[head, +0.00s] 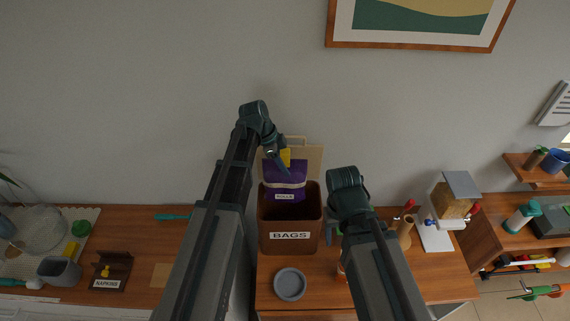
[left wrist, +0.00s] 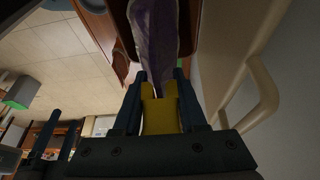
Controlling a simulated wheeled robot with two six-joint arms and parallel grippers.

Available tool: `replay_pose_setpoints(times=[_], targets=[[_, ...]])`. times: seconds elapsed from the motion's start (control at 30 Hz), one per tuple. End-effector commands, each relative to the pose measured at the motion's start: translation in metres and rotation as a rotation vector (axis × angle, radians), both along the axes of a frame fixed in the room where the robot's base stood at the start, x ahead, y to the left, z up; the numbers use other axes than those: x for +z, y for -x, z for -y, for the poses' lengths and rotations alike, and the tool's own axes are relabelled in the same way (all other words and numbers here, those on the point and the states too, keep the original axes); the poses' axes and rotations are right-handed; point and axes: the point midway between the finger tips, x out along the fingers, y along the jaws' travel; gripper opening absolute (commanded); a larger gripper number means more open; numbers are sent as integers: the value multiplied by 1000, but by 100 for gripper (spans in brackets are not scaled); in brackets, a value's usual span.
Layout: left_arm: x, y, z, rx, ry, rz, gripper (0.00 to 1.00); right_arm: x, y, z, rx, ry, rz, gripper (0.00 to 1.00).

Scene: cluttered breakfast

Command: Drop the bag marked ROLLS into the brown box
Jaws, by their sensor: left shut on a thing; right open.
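The purple bag (head: 284,185) carries a white label reading ROLLS and has a yellow top tab. My left gripper (head: 281,164) is shut on the bag by this tab. The bag hangs over the open mouth of the brown box (head: 272,243), which is labelled BAGS; its lower end seems to be within the opening. In the left wrist view the yellow tab (left wrist: 160,115) is between my fingers and the purple bag (left wrist: 155,40) extends beyond them. My right gripper (head: 333,232) is open, right of the box, and partly hidden by its arm.
The box's beige lid (head: 311,158) stands raised behind it. A grey bowl (head: 290,284) sits in front of the box. A cereal dispenser (head: 446,203) stands at the right, and a napkin holder (head: 111,272) at the left. The wall is close behind.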

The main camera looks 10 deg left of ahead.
Motion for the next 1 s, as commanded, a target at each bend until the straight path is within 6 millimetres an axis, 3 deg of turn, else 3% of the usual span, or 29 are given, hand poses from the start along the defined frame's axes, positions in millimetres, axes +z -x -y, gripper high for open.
replay_pose_setpoints(times=[0.4, 0.77, 0.8, 1.0], targets=[[-49, 0, 0, 0, 0, 0, 0, -49, -1, 0, 18, 1, 1, 58], [-51, 0, 0, 0, 0, 0, 0, -52, -1, 0, 17, 1, 1, 58], [-51, 0, 0, 0, 0, 0, 45, -52, -1, 0, 17, 1, 1, 58], [-52, 0, 0, 0, 0, 0, 76, -52, -1, 0, 17, 1, 1, 58]])
